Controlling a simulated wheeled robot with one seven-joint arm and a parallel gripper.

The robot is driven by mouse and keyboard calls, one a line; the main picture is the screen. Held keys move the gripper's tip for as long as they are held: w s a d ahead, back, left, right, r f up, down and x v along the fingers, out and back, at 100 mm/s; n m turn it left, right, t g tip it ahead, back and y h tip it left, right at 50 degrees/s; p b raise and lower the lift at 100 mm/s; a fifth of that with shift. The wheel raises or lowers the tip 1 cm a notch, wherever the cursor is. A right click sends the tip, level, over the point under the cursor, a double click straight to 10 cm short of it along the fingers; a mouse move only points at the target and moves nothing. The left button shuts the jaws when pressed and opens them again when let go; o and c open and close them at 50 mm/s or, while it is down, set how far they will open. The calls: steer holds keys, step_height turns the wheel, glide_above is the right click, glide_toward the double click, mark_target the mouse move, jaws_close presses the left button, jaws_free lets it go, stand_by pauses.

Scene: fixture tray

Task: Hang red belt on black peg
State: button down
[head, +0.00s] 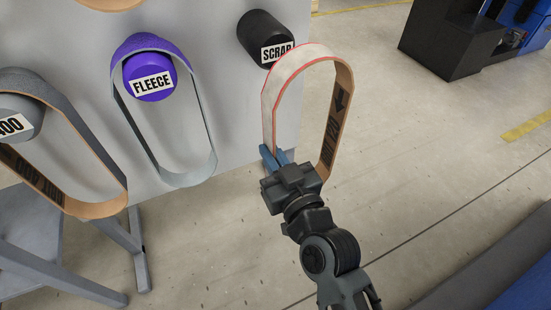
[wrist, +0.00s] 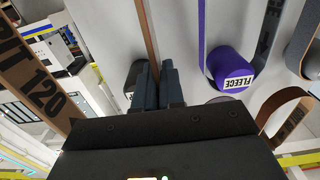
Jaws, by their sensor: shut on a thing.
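The red belt (head: 270,98) is a tall loop with a red edge, a pale outer face and a printed brown inside. My gripper (head: 273,157) is shut on the lower left part of its band and holds it upright. The black peg (head: 256,32), labelled SCRAP, sticks out of the grey board. The belt's upper left overlaps the right edge of the peg's label in the head view; the loop is beside the peg, not around it. In the wrist view the black peg (wrist: 130,84) is partly hidden behind my fingers, and a printed brown band (wrist: 32,75) crosses the left.
A purple peg (head: 147,76) labelled FLEECE carries a purple and grey belt (head: 206,140). A grey peg (head: 14,122) at the left carries a brown and grey belt (head: 95,208). The grey board (head: 205,20) stands on legs. Open floor lies to the right.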

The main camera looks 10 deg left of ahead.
steer(key=shift+p+x, duration=0.3)
steer(key=shift+x, duration=2.1)
steer(key=shift+w+a, duration=0.15)
steer(key=shift+w, duration=0.05)
steer(key=shift+w+a, duration=0.15)
steer(key=shift+w, duration=0.1)
steer(key=shift+a, duration=0.1)
steer(key=shift+x, duration=1.45)
steer(key=shift+w, duration=0.15)
steer(key=shift+x, duration=1.65)
steer(key=shift+w+a, duration=0.1)
steer(key=shift+a, duration=0.05)
